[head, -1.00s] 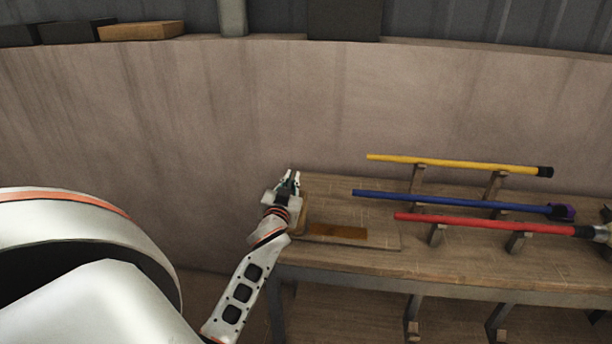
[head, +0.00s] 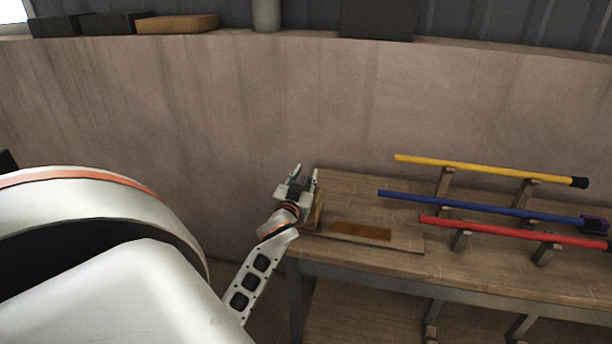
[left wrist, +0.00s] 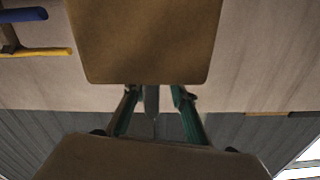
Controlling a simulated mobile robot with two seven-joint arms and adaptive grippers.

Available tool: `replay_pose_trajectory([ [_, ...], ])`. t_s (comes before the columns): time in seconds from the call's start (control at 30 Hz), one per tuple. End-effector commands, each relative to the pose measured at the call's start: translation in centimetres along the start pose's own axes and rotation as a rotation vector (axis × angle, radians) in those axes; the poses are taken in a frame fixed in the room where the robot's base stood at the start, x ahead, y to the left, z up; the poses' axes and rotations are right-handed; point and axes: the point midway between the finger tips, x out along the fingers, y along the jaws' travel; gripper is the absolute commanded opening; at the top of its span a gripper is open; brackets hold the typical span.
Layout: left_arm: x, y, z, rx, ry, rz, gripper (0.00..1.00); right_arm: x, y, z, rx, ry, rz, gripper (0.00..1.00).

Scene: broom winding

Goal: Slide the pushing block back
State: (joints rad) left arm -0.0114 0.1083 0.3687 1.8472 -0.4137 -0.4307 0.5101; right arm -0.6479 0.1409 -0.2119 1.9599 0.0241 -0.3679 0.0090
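The pushing block (head: 319,212) is a brown wooden piece at the left end of the bench, partly hidden behind my left gripper. A brown wooden face (left wrist: 145,40), likely the block, fills the upper middle of the left wrist view. My left gripper (head: 306,172) is beside the block, its fingers pointing up and apart with nothing seen between them. In the left wrist view its green-sided fingers (left wrist: 155,100) show below the wooden face; their tips are partly hidden. I cannot tell whether it touches the block. My right gripper is not in view.
The wooden bench (head: 350,185) carries a flat board with a darker brown inset (head: 361,231). Yellow (head: 480,169), blue (head: 470,206) and red (head: 510,232) poles lie on small wooden supports to the right. A plain wall (head: 200,110) rises behind.

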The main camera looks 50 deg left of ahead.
Motion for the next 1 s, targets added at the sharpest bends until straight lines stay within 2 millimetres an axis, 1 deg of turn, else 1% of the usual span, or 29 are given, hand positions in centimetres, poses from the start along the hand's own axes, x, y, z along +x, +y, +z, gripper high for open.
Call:
replay_pose_trajectory([
  [0.13, -0.1, 0.1, -0.1, -0.002, 0.001, 0.002, 0.26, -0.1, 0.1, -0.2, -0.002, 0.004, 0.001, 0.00],
  [0.23, -0.7, 0.1, 0.0, -0.002, 0.001, 0.002, 0.26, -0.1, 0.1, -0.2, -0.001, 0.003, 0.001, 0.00],
  [0.37, -2.6, 0.1, 0.0, -0.002, 0.000, 0.001, 0.26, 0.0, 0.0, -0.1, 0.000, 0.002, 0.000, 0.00],
  [0.5, -5.0, 0.0, 0.1, -0.002, -0.001, 0.001, 0.26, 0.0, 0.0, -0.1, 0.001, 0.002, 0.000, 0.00],
  [0.6, -6.3, 0.0, 0.1, -0.002, -0.001, 0.001, 0.26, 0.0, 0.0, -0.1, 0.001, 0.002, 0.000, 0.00],
  [0.7, -7.1, 0.0, 0.1, -0.001, -0.001, 0.000, 0.26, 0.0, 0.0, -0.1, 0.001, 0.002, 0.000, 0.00],
  [0.83, -7.5, -0.1, 0.0, 0.000, 0.000, 0.000, 0.26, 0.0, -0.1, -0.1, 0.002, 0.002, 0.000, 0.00],
  [1.0, -7.5, -0.1, 0.0, 0.000, 0.001, 0.000, 0.26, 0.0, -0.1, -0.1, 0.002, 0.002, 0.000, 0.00],
])
